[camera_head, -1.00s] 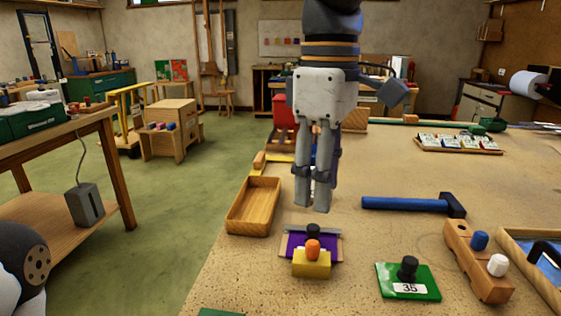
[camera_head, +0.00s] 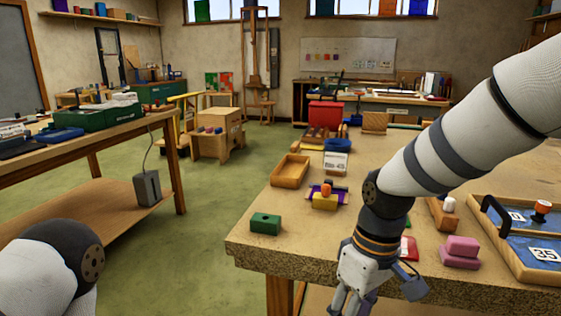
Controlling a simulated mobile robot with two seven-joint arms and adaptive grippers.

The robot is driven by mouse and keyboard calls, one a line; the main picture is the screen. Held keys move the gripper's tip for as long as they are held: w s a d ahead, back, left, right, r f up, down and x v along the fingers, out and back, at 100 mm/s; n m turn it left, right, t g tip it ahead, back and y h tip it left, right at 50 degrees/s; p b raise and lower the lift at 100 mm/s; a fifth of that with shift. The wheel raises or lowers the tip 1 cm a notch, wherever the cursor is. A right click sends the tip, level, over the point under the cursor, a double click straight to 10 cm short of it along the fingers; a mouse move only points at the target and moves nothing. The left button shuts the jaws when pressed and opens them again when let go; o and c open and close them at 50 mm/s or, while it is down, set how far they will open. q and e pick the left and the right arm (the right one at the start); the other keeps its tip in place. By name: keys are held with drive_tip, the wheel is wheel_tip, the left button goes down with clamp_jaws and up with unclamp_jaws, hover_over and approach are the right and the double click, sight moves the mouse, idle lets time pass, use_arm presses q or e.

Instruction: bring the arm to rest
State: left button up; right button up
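My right arm reaches in from the right edge. Its gripper (camera_head: 352,298) hangs down just in front of the workbench's front edge, low in the picture. The fingers run out of the bottom of the frame, so the tips are hidden and I cannot tell how far apart they are. I see nothing held in the visible part. My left arm (camera_head: 55,262) shows only as a rounded white and dark link in the lower left corner. My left gripper is out of view.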

drive_tip(key=s+d+f+m, duration=0.2)
drive_tip(key=s+f, duration=0.6)
drive_tip(key=f, duration=0.2)
drive_tip(key=s+d+f+m, duration=0.3)
drive_tip(key=s+f, duration=0.5)
drive_tip(key=f, duration=0.1)
drive_tip(key=s+d+f+m, duration=0.1)
drive_tip(key=s+d, duration=0.1)
drive_tip(key=s, duration=0.5)
drive_tip(key=s+d+f+m+h, duration=0.1)
drive_tip(key=s+d+f, duration=0.1)
drive_tip(key=s, duration=0.6)
drive_tip(key=shift+d+f+m+g, duration=0.25)
drive_tip(key=shift+d+m+g, duration=0.05)
drive_tip(key=shift+d, duration=0.55)
